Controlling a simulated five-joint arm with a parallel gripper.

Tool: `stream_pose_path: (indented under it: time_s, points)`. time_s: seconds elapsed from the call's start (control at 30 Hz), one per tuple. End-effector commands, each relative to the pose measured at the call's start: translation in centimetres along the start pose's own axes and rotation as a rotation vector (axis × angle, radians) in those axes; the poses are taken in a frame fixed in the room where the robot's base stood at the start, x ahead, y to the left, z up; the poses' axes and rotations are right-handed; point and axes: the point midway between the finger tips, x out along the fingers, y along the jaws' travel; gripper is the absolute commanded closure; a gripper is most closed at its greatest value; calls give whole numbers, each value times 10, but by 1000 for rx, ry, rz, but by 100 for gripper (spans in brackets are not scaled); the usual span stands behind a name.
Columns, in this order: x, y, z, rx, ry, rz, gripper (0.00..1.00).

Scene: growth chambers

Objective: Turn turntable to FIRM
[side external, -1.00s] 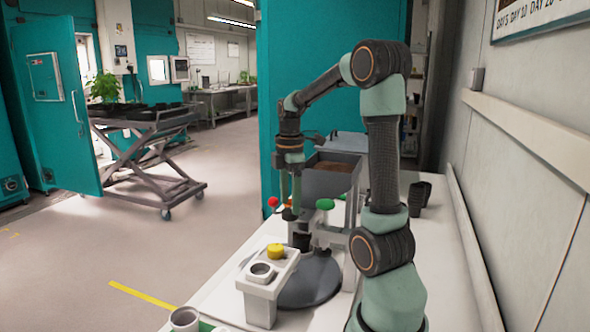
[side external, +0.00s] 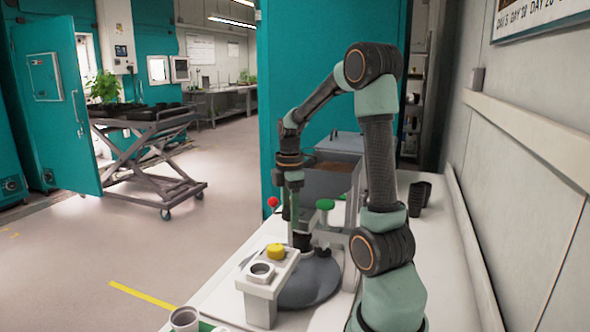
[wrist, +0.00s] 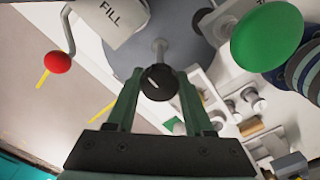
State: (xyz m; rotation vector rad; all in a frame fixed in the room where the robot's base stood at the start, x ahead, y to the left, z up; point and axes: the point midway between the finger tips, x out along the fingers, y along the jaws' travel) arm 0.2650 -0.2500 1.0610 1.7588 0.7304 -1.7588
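The turntable (side external: 324,284) is a dark grey round disc on the white bench, low below my arm. Part of it shows in the wrist view (wrist: 196,52). A black round knob (wrist: 158,84) with a white line across its top is in the wrist view. My gripper (wrist: 160,74) points down with its two green fingers apart, one on each side of this knob. I cannot tell whether they touch it. In the side view my gripper (side external: 292,240) is low over the turntable's far side. No FIRM mark is readable.
A red ball handle (wrist: 57,62) on a crank and a hopper marked FILL (wrist: 105,20) are near the gripper. A green knob (side external: 325,204) stands to its right. A white stand with a yellow button (side external: 276,250) is in front. Dark pots (side external: 420,195) stand near the wall.

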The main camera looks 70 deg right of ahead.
Motion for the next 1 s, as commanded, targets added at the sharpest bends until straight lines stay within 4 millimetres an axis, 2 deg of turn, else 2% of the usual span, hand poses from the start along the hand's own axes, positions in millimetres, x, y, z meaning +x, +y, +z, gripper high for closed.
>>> stream_pose_path:
  time_s: [0.17, 0.5, 0.87, 1.0]
  points:
    - [0, 0, 0, 90, 0, 0, 79]
    - [-1, 0, 0, 479, 0, 0, 79]
    - [-1, 0, 0, 530, 0, 0, 79]
    - [-1, 0, 0, 627, 0, 0, 79]
